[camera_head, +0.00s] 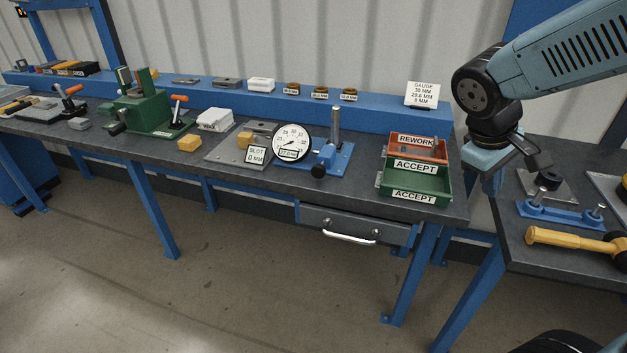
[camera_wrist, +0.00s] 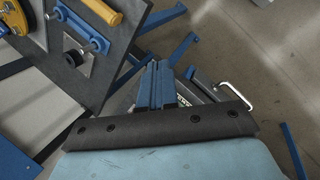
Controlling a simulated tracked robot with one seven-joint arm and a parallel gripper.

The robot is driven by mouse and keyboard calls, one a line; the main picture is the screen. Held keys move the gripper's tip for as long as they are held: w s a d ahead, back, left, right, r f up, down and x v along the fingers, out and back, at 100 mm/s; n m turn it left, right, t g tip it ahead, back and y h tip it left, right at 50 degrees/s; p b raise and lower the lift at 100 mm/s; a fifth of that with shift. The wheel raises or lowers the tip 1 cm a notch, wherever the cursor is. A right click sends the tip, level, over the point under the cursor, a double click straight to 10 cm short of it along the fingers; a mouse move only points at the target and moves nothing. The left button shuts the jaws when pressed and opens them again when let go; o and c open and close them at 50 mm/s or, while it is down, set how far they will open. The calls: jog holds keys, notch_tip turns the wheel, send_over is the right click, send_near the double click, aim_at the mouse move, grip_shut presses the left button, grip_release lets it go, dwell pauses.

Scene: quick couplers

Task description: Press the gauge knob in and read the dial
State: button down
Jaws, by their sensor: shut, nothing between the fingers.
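The gauge's round white dial (camera_head: 291,141) stands on a blue base (camera_head: 341,157) on the long bench, mid-picture in the head view. Its needle reading is too small to make out, and a small label sits across its lower part. A black knob (camera_head: 318,171) faces forward at the lower right of the dial. My gripper (camera_head: 492,187) is far to the right of the gauge, near the gap between the two benches. Its blue fingers show together and empty in the wrist view (camera_wrist: 157,72). The gauge is not visible in the wrist view.
A red rework tray (camera_head: 419,147) and a green accept tray (camera_head: 412,186) stand between the gauge and my gripper. A slot block plate (camera_head: 226,158) is left of the dial. A yellow-handled hammer (camera_head: 567,240) lies on the right bench. A drawer handle (camera_head: 349,238) protrudes below.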

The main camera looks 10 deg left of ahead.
aim_at(317, 173)
jog(key=w+a+f+n+t+h, duration=0.35)
jog(key=a+f+n, duration=0.2)
jog(key=a, duration=0.25)
jog(key=w+a+f+n+t+h, duration=0.25)
jog(key=w+a+f+n, duration=0.2)
jog(key=a+n, duration=0.3)
jog(key=s+a+f+n+t+y, duration=0.1)
jog(key=a+f+n+t+y, duration=0.1)
jog(key=a, duration=0.5)
jog(key=s+a+f+n+t+y, duration=0.2)
jog(key=a+f+n+t+y, duration=0.1)
jog(key=a+n, duration=0.4)
jog(key=s+a+f+n+t+y, duration=0.2)
jog(key=a+f+n+t+y, duration=0.1)
jog(key=a, duration=0.5)
jog(key=shift+s+a+n+t+y, duration=0.2)
jog(key=shift+n+t+y, duration=0.3)
jog(key=shift+n+t, duration=0.55)
jog(key=shift+w, duration=0.1)
jog(key=w, duration=0.9)
jog(key=w+d, duration=0.1)
jog(key=w, duration=0.3)
jog(key=shift+w, duration=0.4)
